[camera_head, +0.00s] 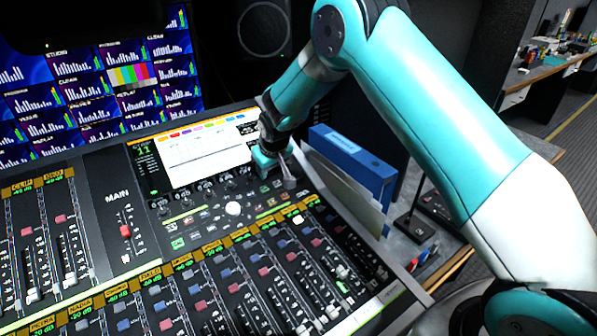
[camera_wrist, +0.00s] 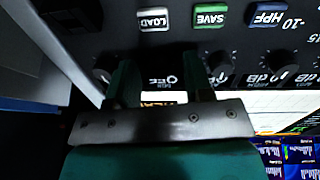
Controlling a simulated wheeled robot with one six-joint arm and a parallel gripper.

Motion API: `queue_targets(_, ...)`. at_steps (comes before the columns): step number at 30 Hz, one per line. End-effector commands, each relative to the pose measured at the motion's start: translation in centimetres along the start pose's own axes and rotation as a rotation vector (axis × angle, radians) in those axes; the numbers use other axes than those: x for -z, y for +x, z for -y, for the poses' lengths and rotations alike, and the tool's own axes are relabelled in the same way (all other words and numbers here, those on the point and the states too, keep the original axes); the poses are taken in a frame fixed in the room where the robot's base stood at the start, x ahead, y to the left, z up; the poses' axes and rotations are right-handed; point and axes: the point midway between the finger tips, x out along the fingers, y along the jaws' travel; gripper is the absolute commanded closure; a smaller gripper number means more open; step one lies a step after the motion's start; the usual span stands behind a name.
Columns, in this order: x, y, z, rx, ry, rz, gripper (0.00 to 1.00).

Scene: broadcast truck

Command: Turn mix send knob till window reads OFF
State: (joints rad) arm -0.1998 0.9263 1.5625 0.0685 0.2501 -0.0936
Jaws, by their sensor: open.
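My gripper (camera_head: 284,178) is at the right end of a row of small dark knobs (camera_head: 208,190) below the mixer's bright screen (camera_head: 205,150). In the wrist view my gripper (camera_wrist: 161,80) is open, with two teal fingers pointing at the panel. A dark knob (camera_wrist: 159,58) shows dimly between the fingers; contact cannot be told. An upside-down readout (camera_wrist: 163,82) between the fingers looks like OFF, with a smaller blurred word beside it. Which knob is the mix send is not legible.
Neighbouring knobs (camera_wrist: 220,63) stand close to the fingers. LOAD (camera_wrist: 154,19), SAVE (camera_wrist: 210,16) and HPF (camera_wrist: 266,14) buttons lie beyond. Faders (camera_head: 125,231) cover the lower console. A blue binder (camera_head: 352,165) and papers stand right of my gripper.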

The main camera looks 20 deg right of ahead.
Motion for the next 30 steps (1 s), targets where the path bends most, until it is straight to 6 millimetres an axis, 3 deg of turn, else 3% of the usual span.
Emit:
queue_targets(5,0.2,-0.6,-0.1,0.001,0.248,0.015,0.53)
queue_targets(30,-0.1,-17.9,0.2,0.009,0.226,0.016,0.53)
